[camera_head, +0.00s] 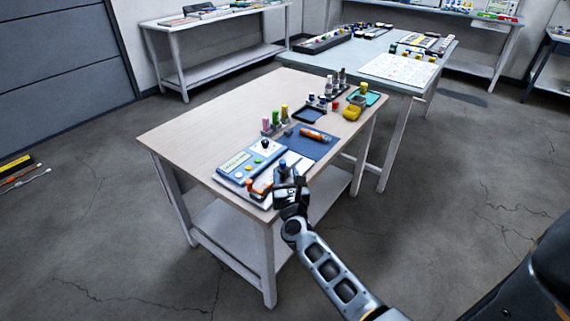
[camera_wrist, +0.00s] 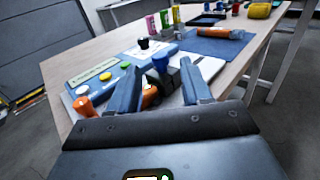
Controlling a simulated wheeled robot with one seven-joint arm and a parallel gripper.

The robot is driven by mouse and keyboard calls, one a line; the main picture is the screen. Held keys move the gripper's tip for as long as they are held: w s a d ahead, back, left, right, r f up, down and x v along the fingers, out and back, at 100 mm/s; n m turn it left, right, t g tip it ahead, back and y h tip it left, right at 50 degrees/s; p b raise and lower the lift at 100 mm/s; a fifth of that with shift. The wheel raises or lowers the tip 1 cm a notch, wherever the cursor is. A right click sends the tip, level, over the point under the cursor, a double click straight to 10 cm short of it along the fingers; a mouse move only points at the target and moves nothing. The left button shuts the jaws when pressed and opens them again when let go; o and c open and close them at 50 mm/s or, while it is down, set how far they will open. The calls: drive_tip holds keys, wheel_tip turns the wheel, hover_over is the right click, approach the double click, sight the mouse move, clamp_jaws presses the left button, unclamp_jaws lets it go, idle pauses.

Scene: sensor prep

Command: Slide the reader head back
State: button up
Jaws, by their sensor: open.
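The reader is a blue and white panel (camera_head: 237,166) with a pale green display and coloured buttons; it also shows in the wrist view (camera_wrist: 98,76). A black knob (camera_head: 265,144) stands on a white plate at its far end. A grey block (camera_wrist: 174,78) and a blue knob (camera_wrist: 160,62) sit beside the panel, beyond my fingers. An orange part (camera_wrist: 150,96) shows between the fingers. I cannot tell which piece is the reader head. My gripper (camera_wrist: 161,82) is open at the near table edge; contact cannot be told.
Behind lie a blue mat (camera_head: 312,148) with an orange tube (camera_head: 314,134), coloured bottles (camera_head: 275,119), a dark tray (camera_head: 309,114) and a yellow object (camera_head: 352,110). The table's left part (camera_head: 205,122) is clear.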

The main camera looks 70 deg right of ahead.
sight(283, 164)
drive_tip(key=shift+x, duration=3.2)
drive_tip(key=shift+c, duration=0.4)
clamp_jaws()
